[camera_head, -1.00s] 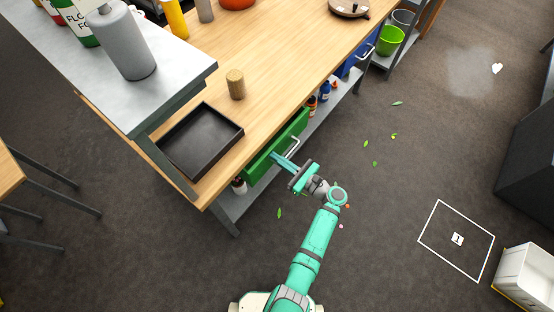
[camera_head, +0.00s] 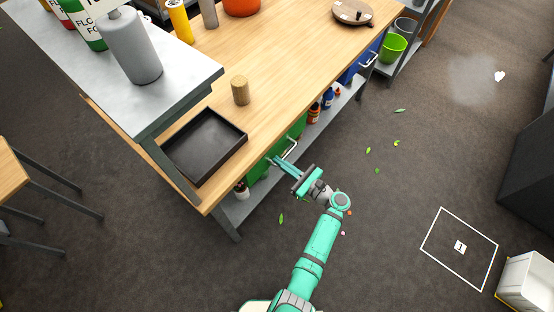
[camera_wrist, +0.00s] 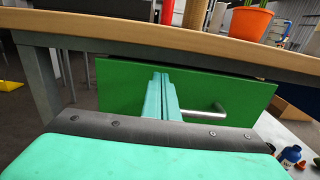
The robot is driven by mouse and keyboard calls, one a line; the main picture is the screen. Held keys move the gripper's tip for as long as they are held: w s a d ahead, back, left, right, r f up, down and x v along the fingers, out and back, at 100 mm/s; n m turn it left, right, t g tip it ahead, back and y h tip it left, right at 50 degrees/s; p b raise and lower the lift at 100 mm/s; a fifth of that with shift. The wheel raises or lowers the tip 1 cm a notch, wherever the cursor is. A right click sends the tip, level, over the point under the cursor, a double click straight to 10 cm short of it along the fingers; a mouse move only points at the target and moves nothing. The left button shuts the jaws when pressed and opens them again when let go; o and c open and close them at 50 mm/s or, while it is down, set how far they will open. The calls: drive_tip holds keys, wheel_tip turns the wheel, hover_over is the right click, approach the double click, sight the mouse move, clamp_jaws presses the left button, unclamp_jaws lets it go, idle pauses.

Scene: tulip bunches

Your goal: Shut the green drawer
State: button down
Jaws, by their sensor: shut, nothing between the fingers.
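The green drawer (camera_head: 297,131) is under the front edge of the wooden workbench, and its front face looks about in line with the tabletop edge. In the wrist view the green front (camera_wrist: 125,92) fills the middle, with a thin dark gap along its top under the bench edge. Its metal handle (camera_wrist: 205,110) is just right of my fingers. My gripper (camera_head: 277,160) is shut and empty. In the wrist view its fingertips (camera_wrist: 160,76) are at the drawer front, left of the handle, and seem to touch it. The drawer's inside is hidden.
A black tray (camera_head: 207,147) and a cork-coloured cylinder (camera_head: 240,90) stand on the bench top. Bottles (camera_head: 314,112) stand on the shelf below. A blue drawer (camera_head: 352,70) is further right. The floor on the right is mostly clear, with scattered leaves.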

drive_tip(key=v, duration=1.1)
drive_tip(key=shift+s, duration=0.15)
drive_tip(key=s+a+f+n+g+h, duration=0.1)
drive_tip(key=s+a+f+n+h, duration=0.1)
drive_tip(key=s+a+f+h, duration=0.35)
drive_tip(key=s+a+f+n+g+h, duration=0.2)
drive_tip(key=s+a+f+n+h, duration=0.15)
drive_tip(key=s+f, duration=0.45)
drive_tip(key=s+n+h, duration=0.2)
drive_tip(key=s+n, duration=0.2)
drive_tip(key=s, duration=0.2)
drive_tip(key=s+r+n+t+h, duration=0.1)
drive_tip(key=r+n, duration=0.4)
drive_tip(key=r, duration=0.5)
drive_tip(key=s+a+r+n+t+h, duration=0.1)
drive_tip(key=s+r+n+t, duration=0.2)
drive_tip(key=s+r+n, duration=0.3)
drive_tip(key=s+r+n+t, duration=0.2)
drive_tip(key=r+n, duration=0.3)
drive_tip(key=r, duration=0.9)
drive_tip(key=shift+s+a+r+t+h, duration=0.2)
drive_tip(key=shift+s+t+h, duration=0.2)
drive_tip(key=shift+s, duration=0.25)
drive_tip(key=shift+n, duration=0.25)
